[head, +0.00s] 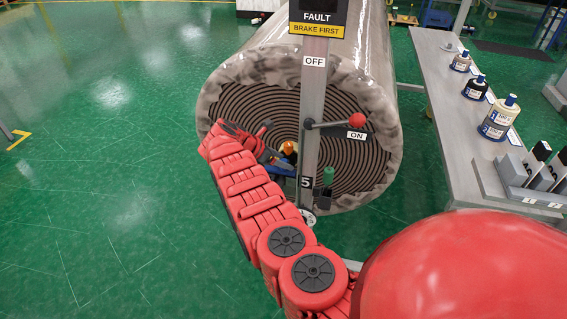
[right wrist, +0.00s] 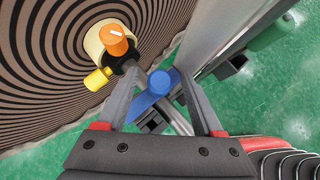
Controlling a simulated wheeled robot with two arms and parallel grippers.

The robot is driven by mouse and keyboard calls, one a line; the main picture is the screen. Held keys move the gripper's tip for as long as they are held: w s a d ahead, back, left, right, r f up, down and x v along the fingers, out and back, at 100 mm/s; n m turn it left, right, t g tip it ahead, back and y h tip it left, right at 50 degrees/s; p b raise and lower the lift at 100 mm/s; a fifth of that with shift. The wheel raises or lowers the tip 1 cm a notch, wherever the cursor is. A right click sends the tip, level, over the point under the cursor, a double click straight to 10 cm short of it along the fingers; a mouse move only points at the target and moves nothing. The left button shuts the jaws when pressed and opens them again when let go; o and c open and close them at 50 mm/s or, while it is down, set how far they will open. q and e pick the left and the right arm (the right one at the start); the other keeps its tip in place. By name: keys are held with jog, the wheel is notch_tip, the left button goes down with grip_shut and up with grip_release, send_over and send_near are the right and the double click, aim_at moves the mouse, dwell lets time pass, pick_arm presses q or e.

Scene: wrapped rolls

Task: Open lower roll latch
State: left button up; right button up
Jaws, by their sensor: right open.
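A large wrapped roll (head: 300,90) shows its dark spiral end face. At its core are an orange knob (head: 288,147) and a blue part (head: 281,172), partly covered by my arm and the post. My right gripper (head: 283,161) is near the core. In the right wrist view its open fingers (right wrist: 160,78) point toward the blue knobbed part (right wrist: 160,87), which appears between them; contact is unclear. The orange knob (right wrist: 115,40) on a cream core (right wrist: 95,42) and a yellow cylinder (right wrist: 98,79) lie to the left. I cannot tell which part is the lower latch.
A grey post (head: 312,100) stands before the roll, with a red-knobbed lever (head: 356,121) near the ON label. A green part (head: 328,175) is low on the post. A grey bench (head: 440,75) with bottles stands right. The green floor at left is free.

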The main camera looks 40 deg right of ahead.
jog(key=shift+d+f, duration=0.35)
grip_shut()
dwell(1.3)
